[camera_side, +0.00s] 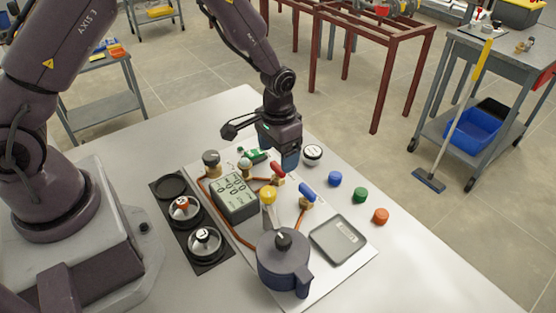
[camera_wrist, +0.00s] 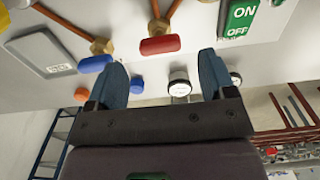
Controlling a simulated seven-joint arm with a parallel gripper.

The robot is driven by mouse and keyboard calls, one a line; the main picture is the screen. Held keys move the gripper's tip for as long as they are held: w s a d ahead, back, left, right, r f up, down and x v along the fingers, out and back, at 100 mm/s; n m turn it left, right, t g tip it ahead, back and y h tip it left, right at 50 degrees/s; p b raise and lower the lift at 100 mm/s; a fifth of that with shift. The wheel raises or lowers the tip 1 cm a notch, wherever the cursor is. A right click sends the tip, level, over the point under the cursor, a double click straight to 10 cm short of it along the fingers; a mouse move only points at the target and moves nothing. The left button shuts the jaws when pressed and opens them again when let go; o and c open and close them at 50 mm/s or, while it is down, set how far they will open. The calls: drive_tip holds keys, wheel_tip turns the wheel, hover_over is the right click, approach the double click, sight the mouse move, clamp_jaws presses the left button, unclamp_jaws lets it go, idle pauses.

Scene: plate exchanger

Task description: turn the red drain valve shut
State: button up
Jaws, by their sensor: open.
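The red drain valve (camera_side: 279,170) has a short red handle on a brass body and sits on the white board, at the end of copper pipe. In the wrist view its red handle (camera_wrist: 160,46) lies crosswise in the picture, just beyond the gap between my fingertips. My gripper (camera_side: 290,158) is above and a little behind the valve in the side view, pointing down. In the wrist view my gripper's two blue fingers (camera_wrist: 163,64) are wide apart with nothing between them. I see no contact with the handle.
A blue-handled valve (camera_side: 307,195) and a yellow-handled valve (camera_side: 268,195) stand close by. A digital meter (camera_side: 234,195), a dark blue pot (camera_side: 284,266) and a grey scale (camera_side: 340,240) share the board. A green ON/OFF switch (camera_wrist: 240,18) and round gauge (camera_side: 312,153) are near my gripper.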

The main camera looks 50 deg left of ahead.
sight(278, 166)
wheel_tip(278, 166, up, 10)
drive_tip(key=shift+f, duration=0.2)
drive_tip(key=s+a+r+t, duration=0.2)
drive_tip(key=s+r+t, duration=0.3)
drive_tip(key=s+r, duration=1.2)
drive_tip(key=s, duration=0.3)
drive_tip(key=shift+r+t, duration=0.3)
drive_tip(key=shift+r, duration=0.1)
drive_tip(key=shift+s, duration=0.1)
